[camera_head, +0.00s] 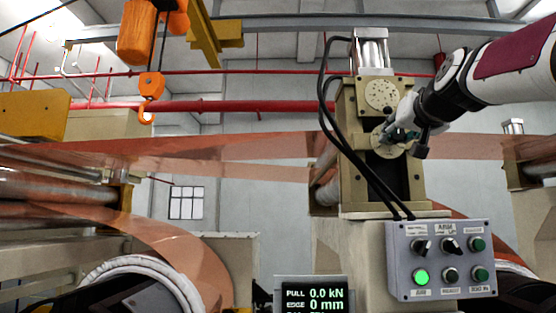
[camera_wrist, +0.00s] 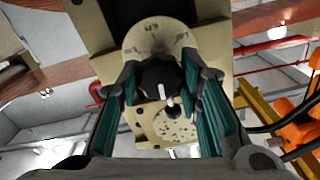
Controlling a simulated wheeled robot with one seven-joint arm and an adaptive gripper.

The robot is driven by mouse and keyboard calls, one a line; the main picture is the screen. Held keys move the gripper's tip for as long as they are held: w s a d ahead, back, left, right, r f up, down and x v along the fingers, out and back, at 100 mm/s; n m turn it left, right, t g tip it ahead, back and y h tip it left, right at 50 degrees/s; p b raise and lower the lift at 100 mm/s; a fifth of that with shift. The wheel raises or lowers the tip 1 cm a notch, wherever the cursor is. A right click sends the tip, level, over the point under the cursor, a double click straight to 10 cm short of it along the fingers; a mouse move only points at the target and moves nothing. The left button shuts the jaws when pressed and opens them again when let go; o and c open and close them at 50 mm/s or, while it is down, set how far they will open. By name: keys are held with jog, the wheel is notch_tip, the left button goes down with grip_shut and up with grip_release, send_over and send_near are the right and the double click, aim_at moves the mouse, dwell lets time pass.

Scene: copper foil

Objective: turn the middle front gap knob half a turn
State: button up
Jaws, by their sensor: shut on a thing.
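The black gap knob (camera_wrist: 157,80) sits in front of a round cream dial plate (camera_wrist: 158,38) with dark marks. Its pale pointer line points down in the wrist view. My gripper (camera_wrist: 161,76) has its two green-padded fingers on either side of the knob and is shut on it. In the head view my gripper (camera_head: 396,134) reaches in from the right to the same dial plate (camera_head: 380,148). There it hides most of the knob. The dial plate is on the front of a beige roll stand (camera_head: 350,195).
A disc with small holes (camera_head: 381,95) is on the stand above the dial plate. Black hoses (camera_head: 335,125) hang left of it. Copper foil (camera_head: 240,150) runs across behind. A control box (camera_head: 441,260) and a display (camera_head: 313,296) stand below. An orange hoist (camera_head: 150,85) hangs at left.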

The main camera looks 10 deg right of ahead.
jog(key=m+p, duration=0.1)
jog(key=m, duration=0.3)
jog(key=m+p, duration=0.1)
jog(key=m, duration=0.3)
jog(key=shift+m+p, duration=0.3)
jog(key=m+p, duration=0.2)
jog(key=m, duration=0.2)
jog(key=shift+s+m, duration=0.1)
jog(key=shift+m, duration=0.3)
jog(key=m+p, duration=0.2)
jog(key=m, duration=0.2)
jog(key=m+p, duration=0.2)
jog(key=m, duration=0.3)
jog(key=m+p, duration=0.1)
jog(key=m, duration=0.2)
jog(key=shift+f+m+p, duration=0.1)
jog(key=shift+m+p, duration=0.2)
jog(key=m+p, duration=0.1)
jog(key=m, duration=0.3)
jog(key=shift+f+m+p, duration=0.1)
jog(key=shift+m+p, duration=0.4)
jog(key=shift+m, duration=1.6)
jog(key=shift+f, duration=0.1)
